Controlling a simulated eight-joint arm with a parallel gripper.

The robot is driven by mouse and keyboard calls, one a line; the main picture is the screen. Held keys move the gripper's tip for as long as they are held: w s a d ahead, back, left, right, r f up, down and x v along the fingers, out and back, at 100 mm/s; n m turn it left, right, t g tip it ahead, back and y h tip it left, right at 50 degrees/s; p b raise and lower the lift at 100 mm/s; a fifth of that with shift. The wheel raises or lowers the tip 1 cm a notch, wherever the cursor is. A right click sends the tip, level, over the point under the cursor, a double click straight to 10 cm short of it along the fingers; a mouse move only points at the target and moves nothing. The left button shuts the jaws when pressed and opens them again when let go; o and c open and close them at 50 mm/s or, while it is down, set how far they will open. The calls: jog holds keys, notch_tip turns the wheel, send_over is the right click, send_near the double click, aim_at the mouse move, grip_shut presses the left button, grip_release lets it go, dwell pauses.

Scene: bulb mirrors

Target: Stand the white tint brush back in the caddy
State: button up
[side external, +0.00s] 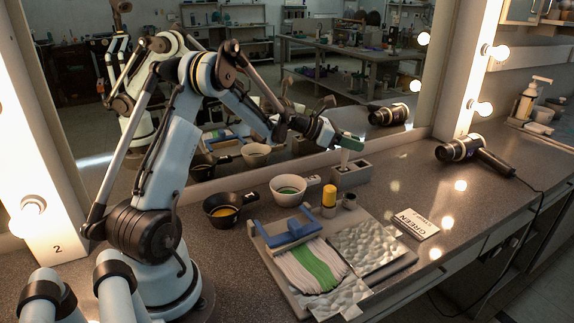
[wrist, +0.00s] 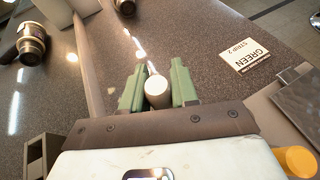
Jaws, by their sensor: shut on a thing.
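The white tint brush (side external: 344,157) hangs below my gripper (side external: 349,143) in the side external view, its pale handle pointing down near the grey caddy (side external: 352,178). In the wrist view my gripper (wrist: 158,92) has its two green fingers shut on the brush (wrist: 157,91), which is seen end-on as a pale round shape. The caddy (wrist: 40,150) also shows at the lower left of the wrist view, with open compartments.
A yellow-capped bottle (side external: 329,196), a white bowl (side external: 288,200) and a black bowl (side external: 222,219) stand nearby. In front lies a tray (side external: 290,298) with striped strips, foil and a blue holder. A GREEN card (side external: 416,223) and hair dryer (side external: 462,149) lie right. The mirror is behind.

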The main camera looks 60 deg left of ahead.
jog(key=o, duration=1.5)
jog(key=shift+o, duration=0.2)
jog(key=shift+s, duration=0.1)
jog(key=v, duration=0.6)
jog(key=shift+s+a+r, duration=0.15)
jog(key=shift+s+a, duration=0.1)
jog(key=shift+s, duration=0.05)
dwell(0.5)
